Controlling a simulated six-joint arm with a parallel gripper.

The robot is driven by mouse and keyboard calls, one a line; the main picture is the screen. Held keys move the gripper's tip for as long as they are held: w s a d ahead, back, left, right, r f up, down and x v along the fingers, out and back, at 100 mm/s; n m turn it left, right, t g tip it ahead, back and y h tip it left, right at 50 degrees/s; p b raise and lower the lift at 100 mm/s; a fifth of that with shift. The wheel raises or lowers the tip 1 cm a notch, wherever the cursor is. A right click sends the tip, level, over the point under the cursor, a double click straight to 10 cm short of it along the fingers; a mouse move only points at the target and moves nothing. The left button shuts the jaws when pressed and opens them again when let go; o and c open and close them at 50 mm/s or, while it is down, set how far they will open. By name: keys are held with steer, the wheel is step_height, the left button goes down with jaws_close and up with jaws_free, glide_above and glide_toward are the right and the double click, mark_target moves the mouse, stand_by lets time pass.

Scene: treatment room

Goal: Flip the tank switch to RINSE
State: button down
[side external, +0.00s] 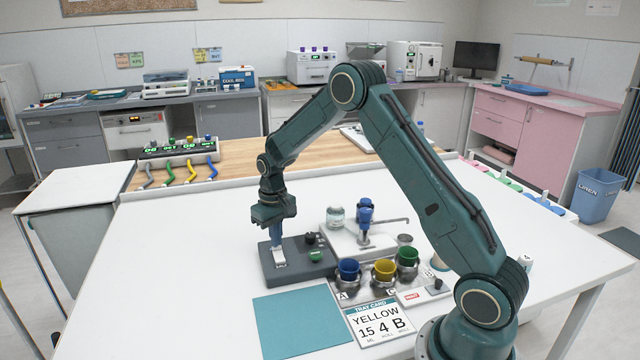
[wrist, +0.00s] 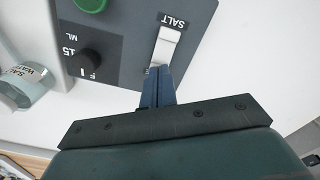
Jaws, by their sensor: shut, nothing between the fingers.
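The tank switch (wrist: 166,46) is a white rocker on a dark grey panel (wrist: 120,40). It also shows in the side external view (side external: 279,260), near the panel's left end. The word SALT is printed at one end of the switch; the label at the other end is mostly hidden by my fingers. My gripper (wrist: 163,76) is shut and empty. Its blue fingertips are at the switch end away from SALT, at or very close to it; I cannot tell whether they touch. In the side external view my gripper (side external: 276,248) points down over the switch.
On the panel are a black knob (wrist: 88,62) and a green button (wrist: 91,4). A salt water jar (wrist: 24,84) stands beside the panel. Blue, yellow and green cups (side external: 383,271) stand in a rack to the right. A teal mat (side external: 303,322) and tray card (side external: 379,322) lie in front.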

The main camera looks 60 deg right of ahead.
mark_target(277, 249)
steer(key=shift+f, duration=0.7)
stand_by(0.6)
steer(key=shift+r, duration=3.5)
steer(key=shift+r, duration=0.1)
